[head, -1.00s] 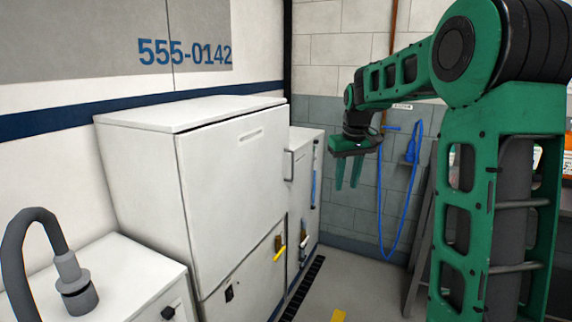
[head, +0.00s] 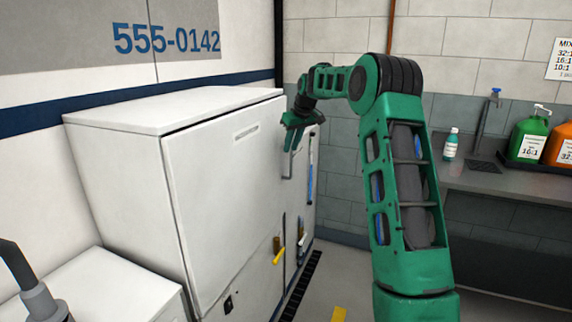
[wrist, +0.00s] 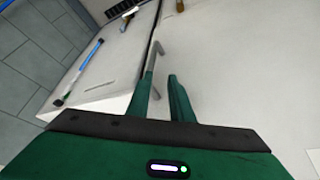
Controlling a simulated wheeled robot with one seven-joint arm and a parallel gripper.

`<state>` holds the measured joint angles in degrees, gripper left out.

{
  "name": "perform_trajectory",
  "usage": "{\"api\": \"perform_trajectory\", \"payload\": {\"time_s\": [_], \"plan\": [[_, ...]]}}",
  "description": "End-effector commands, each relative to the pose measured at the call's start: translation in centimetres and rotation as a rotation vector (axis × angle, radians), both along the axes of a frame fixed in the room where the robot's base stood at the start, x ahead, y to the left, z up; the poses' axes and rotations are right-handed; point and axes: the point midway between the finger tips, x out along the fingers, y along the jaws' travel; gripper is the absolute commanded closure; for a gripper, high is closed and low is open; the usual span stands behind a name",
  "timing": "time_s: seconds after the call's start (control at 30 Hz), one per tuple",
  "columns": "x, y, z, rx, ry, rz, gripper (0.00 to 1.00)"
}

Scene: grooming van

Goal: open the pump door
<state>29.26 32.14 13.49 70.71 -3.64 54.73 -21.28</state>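A narrow white cabinet front (head: 299,192) stands beyond the large white cabinet and looks like the pump door; no label is readable. Its grey bar handle (head: 287,164) is partly hidden by my gripper in the head view. My gripper (head: 291,147) is at the upper part of this handle, fingers pointing down. The door looks shut.
A counter (head: 475,181) with bottles stands at right. Floor ahead is open.

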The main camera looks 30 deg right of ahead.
Motion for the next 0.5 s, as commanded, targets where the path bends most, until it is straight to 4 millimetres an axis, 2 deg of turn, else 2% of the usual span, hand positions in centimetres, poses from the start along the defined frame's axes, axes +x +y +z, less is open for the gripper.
{"api": "perform_trajectory", "payload": {"time_s": [0.03, 0.2, 0.3, 0.5], "plan": [[-0.1, -1.1, -3.5, 0.012, 0.043, -0.02, 0.7], [1.9, -1.3, -6.9, 0.009, 0.05, -0.021, 0.7], [2.2, -0.9, -7.6, 0.009, 0.044, -0.019, 0.7], [1.9, -0.9, -7.8, 0.009, 0.033, -0.018, 0.7]]}}
